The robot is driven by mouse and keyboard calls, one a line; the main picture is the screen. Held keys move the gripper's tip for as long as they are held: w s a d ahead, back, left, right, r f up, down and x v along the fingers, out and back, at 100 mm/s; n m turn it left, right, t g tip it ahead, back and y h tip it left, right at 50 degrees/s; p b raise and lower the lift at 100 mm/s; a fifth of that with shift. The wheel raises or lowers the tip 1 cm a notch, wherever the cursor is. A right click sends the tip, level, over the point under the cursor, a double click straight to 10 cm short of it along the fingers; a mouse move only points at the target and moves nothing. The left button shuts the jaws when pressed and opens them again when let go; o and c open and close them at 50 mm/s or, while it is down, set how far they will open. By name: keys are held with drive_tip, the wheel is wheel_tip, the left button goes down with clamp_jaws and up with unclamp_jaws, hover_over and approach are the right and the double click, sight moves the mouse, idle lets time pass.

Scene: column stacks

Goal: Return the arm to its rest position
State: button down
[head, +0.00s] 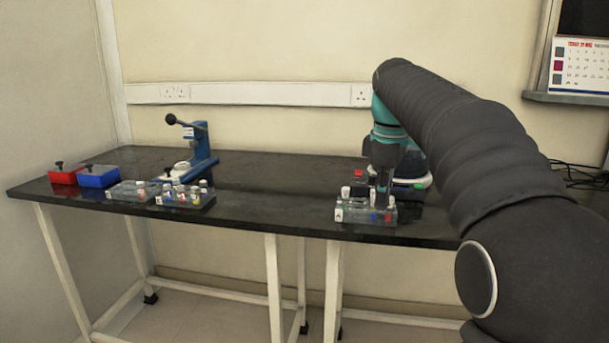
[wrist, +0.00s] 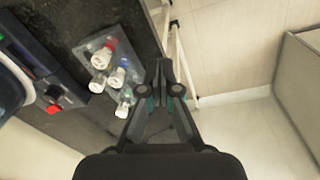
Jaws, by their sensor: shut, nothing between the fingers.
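My gripper (wrist: 161,68) is shut and empty in the wrist view, its fingertips together. In the head view my gripper (head: 383,188) points down over the right part of the dark bench, in front of a machine and close to a rack of vials (head: 352,214). The arm reaches in from the right of the head view, wrapped in a dark ribbed sleeve. The same rack shows in the wrist view (wrist: 91,48) to the left of the fingers, with several white-capped vials in it. I cannot tell whether the fingertips touch anything.
The machine (head: 420,186) with a red button stands behind the gripper. At the left of the bench (head: 262,205) are a blue lever press (head: 202,150), vial racks (head: 186,199), a red box (head: 66,177) and a blue box (head: 98,179). The bench middle is clear.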

drive_tip(key=s+f+m+t, duration=0.1)
drive_tip(key=s+f+m, duration=0.4)
drive_tip(key=f+m, duration=0.3)
drive_tip(key=s+f+m+t, duration=0.1)
drive_tip(key=s+f, duration=0.3)
drive_tip(key=s, duration=0.7)
drive_tip(key=s+f+m+t, duration=0.2)
drive_tip(key=s+f, duration=0.3)
drive_tip(key=s, duration=0.7)
drive_tip(key=shift+f+m+t, duration=0.15)
drive_tip(key=shift+m+t, duration=0.15)
drive_tip(key=shift+m, duration=0.2)
drive_tip(key=shift+d, duration=0.1)
